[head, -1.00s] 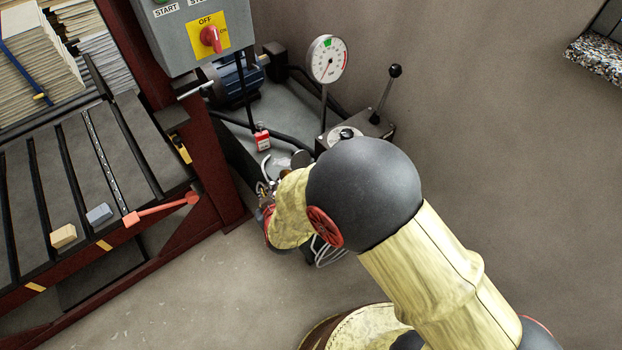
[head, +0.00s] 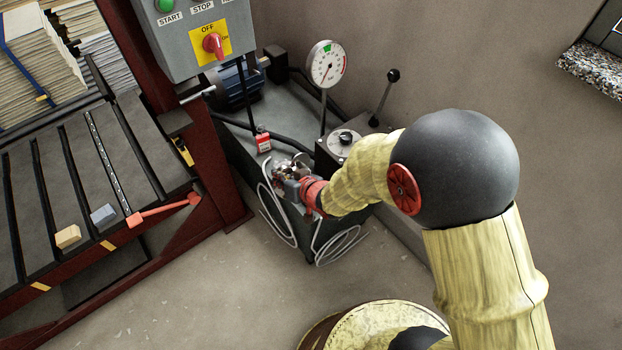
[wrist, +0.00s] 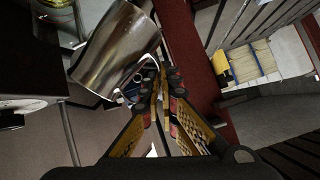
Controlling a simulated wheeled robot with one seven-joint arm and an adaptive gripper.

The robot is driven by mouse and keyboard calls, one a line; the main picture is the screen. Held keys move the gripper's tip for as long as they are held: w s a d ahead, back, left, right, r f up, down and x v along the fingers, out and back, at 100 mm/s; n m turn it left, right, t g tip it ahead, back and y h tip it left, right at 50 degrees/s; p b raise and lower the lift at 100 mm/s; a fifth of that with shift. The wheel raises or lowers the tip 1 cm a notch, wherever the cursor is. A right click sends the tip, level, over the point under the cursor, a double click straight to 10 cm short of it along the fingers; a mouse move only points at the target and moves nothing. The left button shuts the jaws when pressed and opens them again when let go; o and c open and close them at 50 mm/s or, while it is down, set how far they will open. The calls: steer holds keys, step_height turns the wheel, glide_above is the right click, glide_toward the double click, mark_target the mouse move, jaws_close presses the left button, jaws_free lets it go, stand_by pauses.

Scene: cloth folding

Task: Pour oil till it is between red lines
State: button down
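A shiny metal jug (wrist: 116,52) fills the upper left of the wrist view, tilted in the picture. My gripper (wrist: 161,78) has its fingers drawn close together at the jug's right side, apparently on its handle; the exact contact is hard to see. In the head view my gripper (head: 284,184) is over the front of the grey hydraulic unit (head: 240,142), by small shiny metal parts. I cannot make out any oil, its level or red lines in either view.
A dial gauge (head: 327,64) and a black-knobbed lever (head: 386,92) stand on the unit. Pale hoses (head: 342,246) hang at its front. A control box (head: 196,38) and dark red rack frame (head: 205,175) are on the left. Floor in front is clear.

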steer(key=shift+w+d+r+m+y+p, duration=0.1)
steer(key=shift+d+r+m+y+p, duration=0.15)
steer(key=shift+p, duration=0.3)
steer(key=shift+d+r, duration=0.1)
steer(key=shift+w+d+r+m+y+p, duration=0.15)
steer(key=shift+r+m+y+p, duration=0.1)
steer(key=shift+p, duration=0.4)
steer(key=shift+a+r, duration=0.15)
steer(key=shift+a, duration=0.1)
steer(key=shift+r+y+p, duration=0.15)
steer(key=shift+y+p, duration=0.25)
steer(key=shift+p, duration=0.05)
stand_by(0.3)
steer(key=shift+w+d+m+g, duration=0.1)
steer(key=shift+d+m+g, duration=0.2)
steer(key=shift+d+m, duration=0.15)
stand_by(0.9)
